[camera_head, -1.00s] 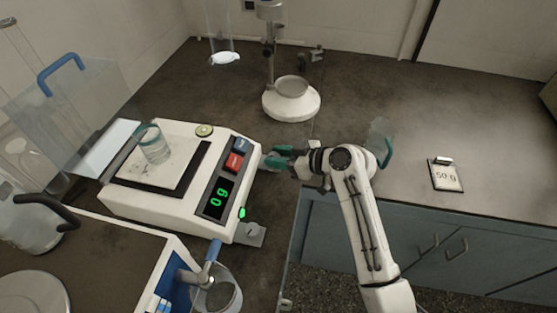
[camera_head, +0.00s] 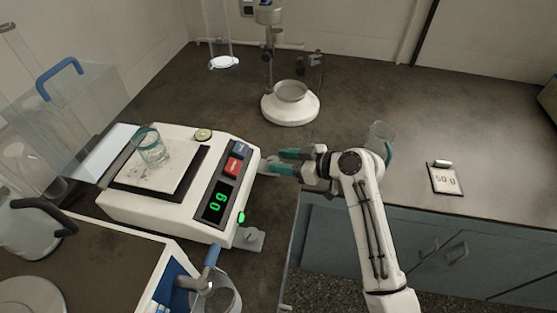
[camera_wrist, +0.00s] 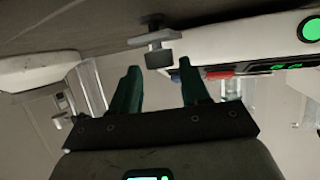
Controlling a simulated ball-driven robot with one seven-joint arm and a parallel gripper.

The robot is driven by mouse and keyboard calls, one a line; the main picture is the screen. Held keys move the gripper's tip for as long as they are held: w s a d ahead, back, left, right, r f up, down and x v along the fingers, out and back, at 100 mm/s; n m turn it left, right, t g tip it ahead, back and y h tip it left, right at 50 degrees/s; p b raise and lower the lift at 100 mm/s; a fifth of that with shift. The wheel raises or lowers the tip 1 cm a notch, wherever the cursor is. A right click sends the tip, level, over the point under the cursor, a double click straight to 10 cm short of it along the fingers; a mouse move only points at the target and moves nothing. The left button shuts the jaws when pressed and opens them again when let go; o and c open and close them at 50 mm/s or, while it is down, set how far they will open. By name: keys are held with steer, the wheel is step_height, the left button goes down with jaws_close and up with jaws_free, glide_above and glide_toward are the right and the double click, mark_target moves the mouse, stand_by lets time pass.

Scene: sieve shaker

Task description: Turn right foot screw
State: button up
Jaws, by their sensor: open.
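The white balance (camera_head: 150,205) has a green display reading and a glass beaker (camera_head: 150,150) on its pan. One foot with a screw (camera_head: 250,238) sticks out at its near right corner. Another foot (camera_head: 266,168) shows at the far right corner, partly hidden by my gripper (camera_head: 278,161). My gripper is open and points left at that far corner. In the wrist view, the dark screw knob (camera_wrist: 159,58) on its light bracket lies ahead of the gap between my teal fingers (camera_wrist: 160,84), apart from them. Nothing is held.
A white-based stand (camera_head: 290,108) with a dish is behind. A glass vessel with a teal handle (camera_head: 381,140) stands close beside my arm. A 50 g card (camera_head: 446,178) lies on the right counter. A blue-handled jug (camera_head: 215,290) is in front. The counter edge is near my arm.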

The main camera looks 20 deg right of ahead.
steer(key=v, duration=0.9)
steer(key=shift+b, duration=0.3)
steer(key=shift+a, duration=0.1)
steer(key=s+a+f+m+g+h, duration=0.1)
steer(key=s+f+m+g+h, duration=0.15)
steer(key=s+f, duration=0.45)
steer(key=s+a+f+m+g+h, duration=0.25)
steer(key=s+f, duration=0.35)
steer(key=s, duration=0.3)
steer(key=s+d+m+g+h, duration=0.1)
steer(key=s+d+g+h, duration=0.1)
steer(key=s, duration=0.5)
steer(key=s+d+f+m+g+h, duration=0.1)
steer(key=s+d+m+g, duration=0.1)
steer(key=s, duration=0.4)
steer(key=shift+s+f+g+h, duration=0.25)
steer(key=shift+s+g+h, duration=0.05)
steer(key=shift+s+h, duration=0.1)
